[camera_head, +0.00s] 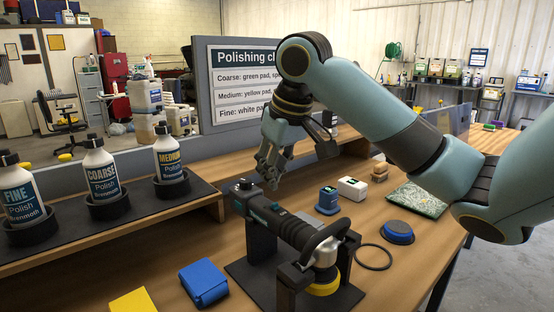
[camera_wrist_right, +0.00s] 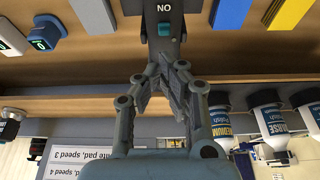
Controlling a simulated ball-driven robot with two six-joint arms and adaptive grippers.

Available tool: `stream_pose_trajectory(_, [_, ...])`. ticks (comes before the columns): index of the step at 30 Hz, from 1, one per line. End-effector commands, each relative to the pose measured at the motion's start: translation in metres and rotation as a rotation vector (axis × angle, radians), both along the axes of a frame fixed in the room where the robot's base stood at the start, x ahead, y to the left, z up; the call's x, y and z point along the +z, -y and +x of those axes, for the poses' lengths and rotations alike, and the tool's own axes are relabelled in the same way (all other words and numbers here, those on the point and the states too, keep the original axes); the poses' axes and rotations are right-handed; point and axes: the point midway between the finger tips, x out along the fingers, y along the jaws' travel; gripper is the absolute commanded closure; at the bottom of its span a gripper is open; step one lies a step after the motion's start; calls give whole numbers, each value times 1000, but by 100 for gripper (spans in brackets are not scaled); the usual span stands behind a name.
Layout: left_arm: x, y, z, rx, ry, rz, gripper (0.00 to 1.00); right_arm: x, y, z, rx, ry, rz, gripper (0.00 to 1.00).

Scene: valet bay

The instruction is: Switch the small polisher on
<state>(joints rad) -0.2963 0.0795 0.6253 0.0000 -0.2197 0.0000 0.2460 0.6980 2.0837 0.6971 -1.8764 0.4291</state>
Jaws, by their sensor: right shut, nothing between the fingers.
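The small polisher (camera_head: 281,222) lies in a black cradle stand (camera_head: 258,285) on the wooden bench, with a yellow pad (camera_head: 323,283) under its near end. My right gripper (camera_head: 268,176) is shut and empty, just above and beyond the polisher's far end. In the right wrist view, which is upside down, the polisher body (camera_wrist_right: 164,12) shows at the top with a lettered mark and a small teal switch (camera_wrist_right: 165,29). The right gripper's fingertips (camera_wrist_right: 163,68) are pointed at that end, apparently a little short of it. My left gripper is out of view.
Polish bottles (camera_head: 103,172) stand on a raised shelf at left. A blue folded cloth (camera_head: 204,283) and a yellow block (camera_head: 133,302) lie near the front.

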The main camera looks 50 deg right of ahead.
Motion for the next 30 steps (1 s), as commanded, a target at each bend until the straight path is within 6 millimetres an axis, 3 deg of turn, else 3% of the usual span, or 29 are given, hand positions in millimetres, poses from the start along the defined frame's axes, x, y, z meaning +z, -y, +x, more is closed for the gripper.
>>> stream_pose_trajectory(3, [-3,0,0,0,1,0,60,-19,0,6,-1,-3,2,100])
stream_pose_trajectory(7, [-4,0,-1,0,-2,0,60,-31,1,10,0,-1,0,100])
stream_pose_trajectory(20, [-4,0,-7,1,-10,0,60,-35,2,12,-1,0,-2,100])
stream_pose_trajectory(30, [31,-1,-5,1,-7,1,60,-32,-1,-11,0,-3,-3,100])
